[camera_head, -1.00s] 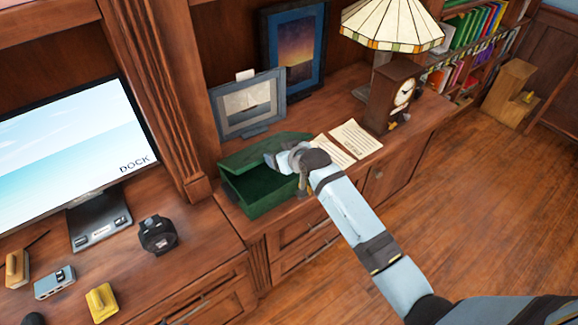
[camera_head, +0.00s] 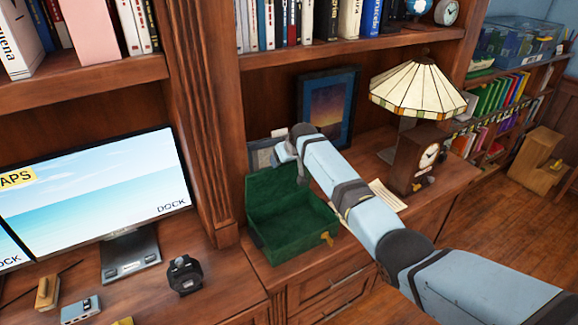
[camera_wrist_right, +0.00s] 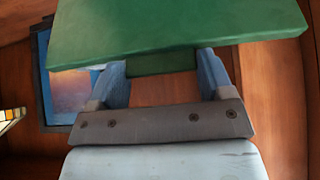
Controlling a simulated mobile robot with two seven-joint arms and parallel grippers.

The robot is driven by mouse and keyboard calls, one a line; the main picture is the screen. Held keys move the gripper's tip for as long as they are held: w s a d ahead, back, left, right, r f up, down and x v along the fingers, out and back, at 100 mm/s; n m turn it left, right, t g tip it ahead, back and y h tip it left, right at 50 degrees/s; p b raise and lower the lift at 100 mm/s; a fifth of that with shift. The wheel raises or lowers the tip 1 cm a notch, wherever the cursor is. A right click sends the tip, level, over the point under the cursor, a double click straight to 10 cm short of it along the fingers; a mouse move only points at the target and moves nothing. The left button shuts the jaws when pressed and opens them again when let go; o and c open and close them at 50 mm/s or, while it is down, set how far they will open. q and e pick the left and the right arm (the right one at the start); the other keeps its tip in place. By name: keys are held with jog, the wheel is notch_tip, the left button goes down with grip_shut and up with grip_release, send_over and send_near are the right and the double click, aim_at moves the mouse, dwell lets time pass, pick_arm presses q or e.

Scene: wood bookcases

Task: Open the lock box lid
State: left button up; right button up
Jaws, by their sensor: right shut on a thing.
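The green lock box (camera_head: 296,235) stands on the wood counter below the shelf. Its lid (camera_head: 272,190) is raised steeply at the back, and the dark green inside shows. My left gripper is not in view.
A tiffany-style lamp (camera_head: 418,88) and a wooden clock (camera_head: 412,160) stand right of the box, with papers (camera_head: 385,197) beside my arm. Framed pictures (camera_head: 328,105) lean behind. A monitor (camera_head: 95,205) and a black device (camera_head: 185,275) are on the left.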

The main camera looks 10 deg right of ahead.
jog(key=shift+w+a+r, duration=0.15)
jog(key=shift+w, duration=0.25)
jog(key=shift+w+a+r, duration=0.15)
jog(key=shift+w, duration=0.2)
jog(key=o, duration=1.3)
jog(key=shift+s, duration=0.1)
jog(key=shift+s+d+r, duration=0.1)
jog(key=v, duration=1.3)
jog(key=shift+r+b, duration=0.25)
jog(key=shift+b, duration=0.2)
jog(key=shift+s, duration=0.1)
